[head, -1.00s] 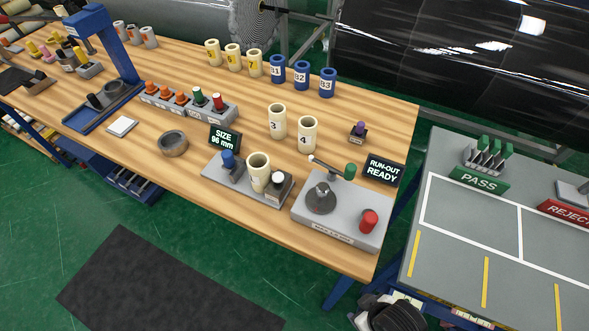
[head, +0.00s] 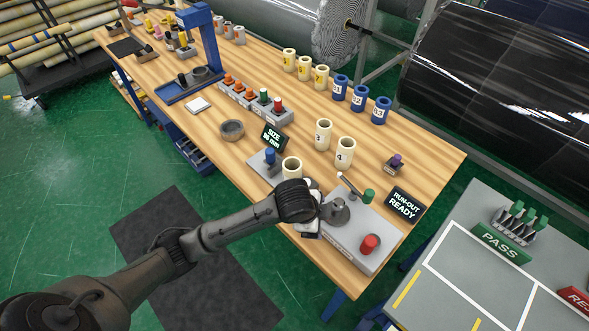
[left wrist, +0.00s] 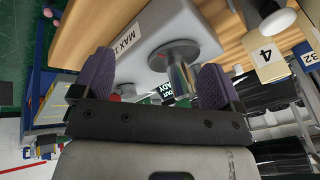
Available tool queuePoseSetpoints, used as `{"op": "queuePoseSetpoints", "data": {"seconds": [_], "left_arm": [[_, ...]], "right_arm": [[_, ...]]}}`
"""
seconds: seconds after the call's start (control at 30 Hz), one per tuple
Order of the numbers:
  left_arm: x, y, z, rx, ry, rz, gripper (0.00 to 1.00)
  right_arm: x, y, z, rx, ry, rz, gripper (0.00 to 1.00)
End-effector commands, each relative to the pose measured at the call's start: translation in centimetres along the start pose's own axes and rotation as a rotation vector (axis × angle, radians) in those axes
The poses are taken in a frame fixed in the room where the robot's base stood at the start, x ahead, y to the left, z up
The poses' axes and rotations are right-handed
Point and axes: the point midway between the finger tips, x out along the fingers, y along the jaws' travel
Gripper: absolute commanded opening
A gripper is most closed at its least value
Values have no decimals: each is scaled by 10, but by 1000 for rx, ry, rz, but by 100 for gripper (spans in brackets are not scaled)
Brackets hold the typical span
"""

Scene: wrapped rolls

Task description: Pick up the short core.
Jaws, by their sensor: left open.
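A cream core (head: 292,167) stands in the size gauge (head: 263,165); its lower part is hidden by my left arm. Cream cores marked 3 (head: 323,134) and 4 (head: 345,153) stand upright behind it. I cannot tell by label which core is the short one. My left gripper (head: 312,225) is beside the run-out fixture (head: 372,240), to the right of the gauge core. In the left wrist view its purple-padded fingers (left wrist: 157,82) are apart and hold nothing. The fixture's metal post (left wrist: 180,70) shows beyond them, and core 4 (left wrist: 268,58) is at the right.
Yellow-labelled cream cores (head: 304,68) and blue cores (head: 360,97) stand along the back. A grey ring (head: 231,130), a block of coloured plugs (head: 256,102) and a small purple-topped item (head: 394,163) sit on the bench. The grey PASS table (head: 470,275) is at the right.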

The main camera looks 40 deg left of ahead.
Motion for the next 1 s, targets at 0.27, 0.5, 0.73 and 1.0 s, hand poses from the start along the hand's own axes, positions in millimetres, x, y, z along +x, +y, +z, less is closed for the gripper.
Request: {"op": "queuePoseSetpoints", "data": {"seconds": [0.27, 0.5, 0.73, 1.0], "left_arm": [[-54, -117, 7, 303, -169, 137, 91], [-85, -166, 38, 414, -224, 307, 91], [-80, -174, 55, 439, -225, 365, 91], [-38, -161, 68, 440, -223, 365, 91]], "right_arm": [[-32, 2, -12, -3, 3, 3, 59], [-42, 5, -14, -10, 2, 9, 59], [-42, 5, -14, -10, 1, 9, 59], [-38, 3, -12, -6, -1, 6, 59]]}}
